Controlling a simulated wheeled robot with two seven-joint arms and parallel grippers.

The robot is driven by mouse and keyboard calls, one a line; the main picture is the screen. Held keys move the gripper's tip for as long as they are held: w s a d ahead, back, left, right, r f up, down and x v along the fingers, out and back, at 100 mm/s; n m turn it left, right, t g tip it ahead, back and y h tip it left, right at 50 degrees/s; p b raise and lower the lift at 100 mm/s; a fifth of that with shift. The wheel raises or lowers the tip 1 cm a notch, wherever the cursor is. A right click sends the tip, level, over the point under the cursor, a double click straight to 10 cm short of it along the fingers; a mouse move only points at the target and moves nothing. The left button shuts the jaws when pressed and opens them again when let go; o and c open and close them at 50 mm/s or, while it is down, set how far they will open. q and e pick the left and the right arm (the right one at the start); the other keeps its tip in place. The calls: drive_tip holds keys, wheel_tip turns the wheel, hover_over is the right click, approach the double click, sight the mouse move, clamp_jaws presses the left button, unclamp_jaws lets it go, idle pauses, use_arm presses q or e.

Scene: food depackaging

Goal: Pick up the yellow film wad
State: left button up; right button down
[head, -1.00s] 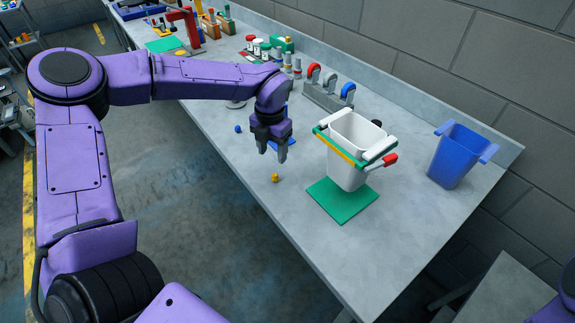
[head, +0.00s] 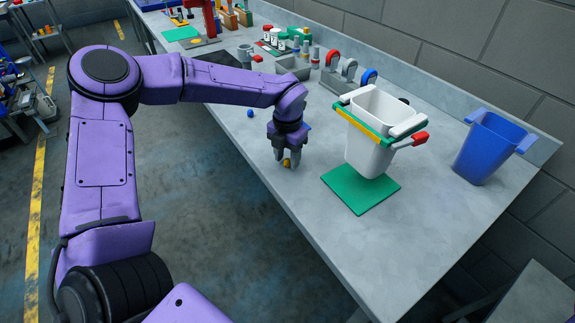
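The yellow film wad (head: 287,162) is a small yellow lump near the bench's left edge. My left gripper (head: 286,161) points down over it, with its dark fingertips on either side of the wad. The fingers stand a little apart and partly hide it. I cannot tell whether they press on it or whether it still rests on the bench. My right gripper is out of view.
To the right, a white bin (head: 367,150) with a green and yellow rim bar stands by a green mat (head: 350,197). A blue bin (head: 480,150) is farther right. A small blue ball (head: 250,113) lies behind my gripper. The front of the grey bench (head: 390,245) is clear.

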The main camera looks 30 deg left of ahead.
use_arm(q)
clamp_jaws()
